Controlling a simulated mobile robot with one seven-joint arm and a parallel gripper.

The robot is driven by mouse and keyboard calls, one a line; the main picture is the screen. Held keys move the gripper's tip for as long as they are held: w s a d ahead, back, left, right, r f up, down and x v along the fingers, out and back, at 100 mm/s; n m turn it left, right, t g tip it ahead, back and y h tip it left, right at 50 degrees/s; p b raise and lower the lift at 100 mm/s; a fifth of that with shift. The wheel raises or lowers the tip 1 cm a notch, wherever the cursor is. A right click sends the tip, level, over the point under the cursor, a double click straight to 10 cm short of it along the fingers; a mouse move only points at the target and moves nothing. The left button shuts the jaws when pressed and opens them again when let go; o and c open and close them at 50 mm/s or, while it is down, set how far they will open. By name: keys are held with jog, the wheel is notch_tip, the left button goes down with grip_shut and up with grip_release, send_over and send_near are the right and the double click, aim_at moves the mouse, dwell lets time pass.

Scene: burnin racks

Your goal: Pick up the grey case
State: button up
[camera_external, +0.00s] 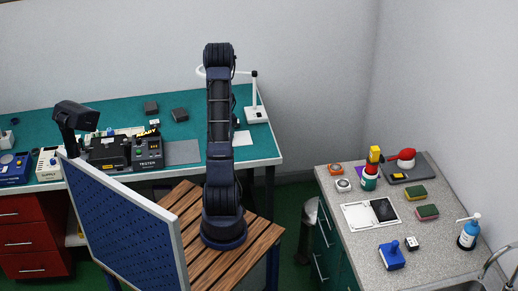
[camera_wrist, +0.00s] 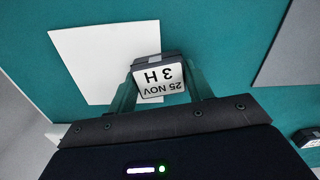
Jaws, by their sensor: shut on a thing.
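The grey case (camera_wrist: 147,63) shows in the wrist view as a small dark-grey block with a white label reading "25 NOV 3 H", upside down in the picture. My gripper (camera_wrist: 160,80) is shut on it, with one finger against each side. Behind it lie a white sheet and the teal bench top (camera_wrist: 225,35); whether the case touches them I cannot tell. In the external view my arm reaches over the bench and hides my gripper and the held case.
Two dark-grey blocks (camera_external: 151,107) (camera_external: 179,114) sit at the back of the bench. A white sheet (camera_external: 243,140) and a white lamp (camera_external: 256,113) stand right of my arm. A grey mat (camera_external: 183,152) and a tester (camera_external: 148,152) are to its left.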

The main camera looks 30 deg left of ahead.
notch_tip(320, 180, up, 20)
dwell(0.4)
jog(key=shift+w+d+f, duration=0.1)
